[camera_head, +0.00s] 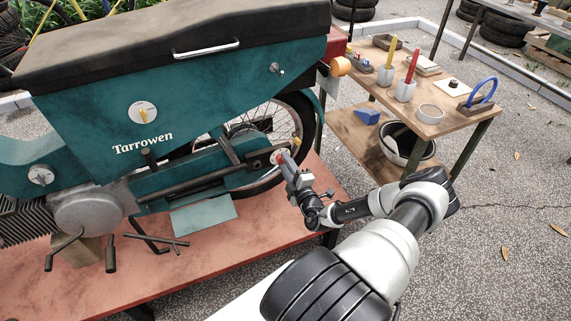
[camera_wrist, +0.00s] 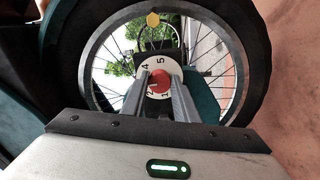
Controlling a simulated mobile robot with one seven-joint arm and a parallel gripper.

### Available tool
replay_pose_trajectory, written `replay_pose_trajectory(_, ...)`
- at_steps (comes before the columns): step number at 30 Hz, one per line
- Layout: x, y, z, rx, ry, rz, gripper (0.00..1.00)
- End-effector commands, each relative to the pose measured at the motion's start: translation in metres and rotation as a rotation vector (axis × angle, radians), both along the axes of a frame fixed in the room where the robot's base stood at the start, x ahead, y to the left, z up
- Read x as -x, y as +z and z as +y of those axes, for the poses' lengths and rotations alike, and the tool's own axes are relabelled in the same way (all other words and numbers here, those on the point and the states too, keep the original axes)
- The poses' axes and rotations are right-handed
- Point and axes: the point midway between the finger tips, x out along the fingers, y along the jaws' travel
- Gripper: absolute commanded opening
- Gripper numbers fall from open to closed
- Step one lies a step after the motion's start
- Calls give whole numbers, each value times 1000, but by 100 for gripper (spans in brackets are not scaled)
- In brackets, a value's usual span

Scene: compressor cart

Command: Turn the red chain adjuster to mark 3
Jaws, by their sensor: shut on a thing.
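The red chain adjuster (camera_wrist: 160,82) is a round red knob on a white dial (camera_wrist: 158,62) with black numbers, at the hub of the rear wheel. In the wrist view 4 and 5 show above the knob and 2 and 1 below it; mark 3 is not visible. I cannot tell which mark the knob points to. My gripper (camera_wrist: 160,88) is shut on the knob, one finger on each side. In the head view my gripper (camera_head: 285,161) reaches the hub from the lower right and mostly covers the adjuster.
The teal motorcycle (camera_head: 195,95) stands on a red bench (camera_head: 220,250). A yellow hexagonal part (camera_wrist: 153,20) sits near the adjuster. A wooden side table (camera_head: 440,125) with cups, a tape roll and a blue ring stands at the right. Paved ground lies beyond the bench.

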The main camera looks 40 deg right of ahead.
Motion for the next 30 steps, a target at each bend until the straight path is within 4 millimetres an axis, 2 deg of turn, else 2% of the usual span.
replay_pose_trajectory(7,1,-2,2,-1,2,4,5)
replay_pose_trajectory(8,1,-2,2,-1,2,4,32)
replay_pose_trajectory(10,1,-1,1,-1,2,3,44)
replay_pose_trajectory(11,1,-1,1,-1,2,3,46)
replay_pose_trajectory(22,6,0,1,2,0,1,46)
replay_pose_trajectory(26,23,1,5,0,-1,3,46)
replay_pose_trajectory(30,55,2,13,-1,-2,4,46)
